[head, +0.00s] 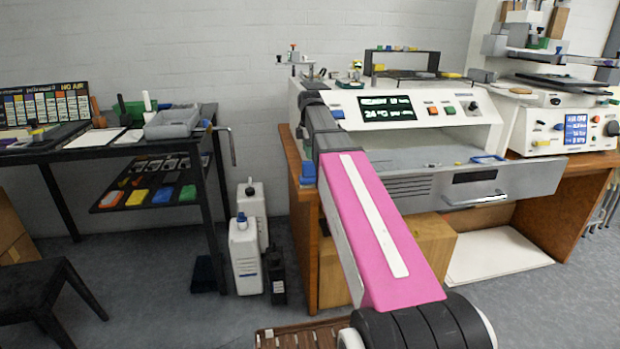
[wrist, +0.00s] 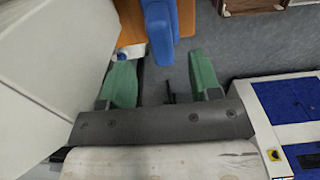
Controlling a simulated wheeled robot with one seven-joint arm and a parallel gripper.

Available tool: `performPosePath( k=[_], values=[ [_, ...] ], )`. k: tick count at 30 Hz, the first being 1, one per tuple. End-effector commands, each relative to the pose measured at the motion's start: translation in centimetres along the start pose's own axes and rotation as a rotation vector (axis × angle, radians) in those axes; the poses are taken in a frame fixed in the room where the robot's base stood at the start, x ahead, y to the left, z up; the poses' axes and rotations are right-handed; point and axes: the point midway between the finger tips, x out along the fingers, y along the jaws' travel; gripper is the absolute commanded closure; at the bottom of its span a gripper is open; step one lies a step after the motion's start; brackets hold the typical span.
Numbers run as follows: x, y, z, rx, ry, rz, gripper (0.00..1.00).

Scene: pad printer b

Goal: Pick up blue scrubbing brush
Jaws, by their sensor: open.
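A blue object that looks like the scrubbing brush (wrist: 160,30) shows at the top of the wrist view, by the edge of a brown wooden surface. In the head view a blue item (head: 307,173), likely the same brush, is at the left edge of the wooden bench. My gripper (wrist: 163,72) is open in the wrist view, its two green fingers apart and pointing toward the brush. The brush's near end is just ahead of the gap between the fingertips, and nothing is held.
The wooden bench (head: 305,240) carries the pad printer (head: 420,110) with an open drawer (head: 490,185). White bottles (head: 244,255) and a black bottle (head: 276,275) stand on the floor to its left. A black table (head: 100,150) stands further left, with floor between.

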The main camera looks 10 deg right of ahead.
Motion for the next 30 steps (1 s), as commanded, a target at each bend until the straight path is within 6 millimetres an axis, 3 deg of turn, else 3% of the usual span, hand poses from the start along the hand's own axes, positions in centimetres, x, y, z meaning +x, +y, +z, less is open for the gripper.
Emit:
performPosePath(
  k=[13,21,22,27,30],
  values=[
    [4.7,-0.2,0.1,0.001,0.000,-0.001,0.43],
    [5.1,-0.1,0.1,0.001,0.000,0.001,0.43],
    [5.1,-0.1,0.1,0.001,0.000,0.001,0.49],
    [5.1,-0.1,0.1,0.001,0.000,0.001,1.00],
    [5.1,-0.1,0.1,0.001,0.000,0.001,1.00]
  ],
)
